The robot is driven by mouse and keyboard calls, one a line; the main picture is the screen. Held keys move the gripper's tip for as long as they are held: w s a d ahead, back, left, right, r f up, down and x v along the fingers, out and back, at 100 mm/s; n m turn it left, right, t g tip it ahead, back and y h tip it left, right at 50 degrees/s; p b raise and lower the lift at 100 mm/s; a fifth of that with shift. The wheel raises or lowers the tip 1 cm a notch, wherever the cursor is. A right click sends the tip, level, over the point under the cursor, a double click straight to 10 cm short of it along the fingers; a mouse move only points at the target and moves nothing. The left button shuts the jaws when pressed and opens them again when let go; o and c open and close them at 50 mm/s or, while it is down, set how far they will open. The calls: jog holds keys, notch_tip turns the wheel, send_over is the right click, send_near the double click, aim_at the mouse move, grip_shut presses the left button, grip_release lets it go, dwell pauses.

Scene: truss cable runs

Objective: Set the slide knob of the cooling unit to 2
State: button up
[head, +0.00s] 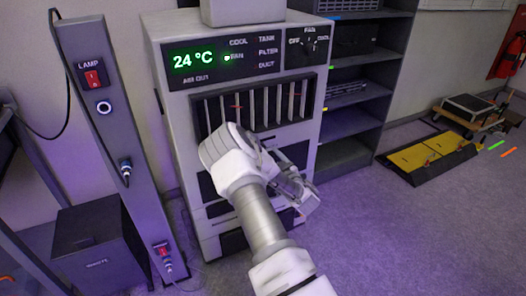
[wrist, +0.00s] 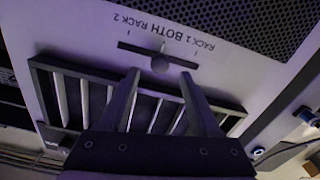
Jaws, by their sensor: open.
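The cooling unit (head: 327,128) is a tall white cabinet with a green 24 °C display and a vent grille. In the wrist view its slide knob (wrist: 160,64) is a round dark knob at about the middle of a dark horizontal slot. The labels appear upside down: RACK 2 at left, BOTH in the middle, RACK 1 at right. The knob sits near the BOTH mark. My gripper (wrist: 160,75) is open, with one finger on each side of the knob and gaps between. In the head view my arm hides the knob.
A vent grille (wrist: 70,95) lies behind my fingers. In the head view, a grey post with a lamp switch (head: 92,78) stands left of the unit. A dark shelf rack (head: 368,100) stands right. The floor at right front is clear.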

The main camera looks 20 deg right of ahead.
aim_at(260, 145)
jog(key=shift+w+b, duration=0.35)
jog(key=shift+w, duration=2.3)
jog(key=shift+a, duration=0.1)
grip_shut()
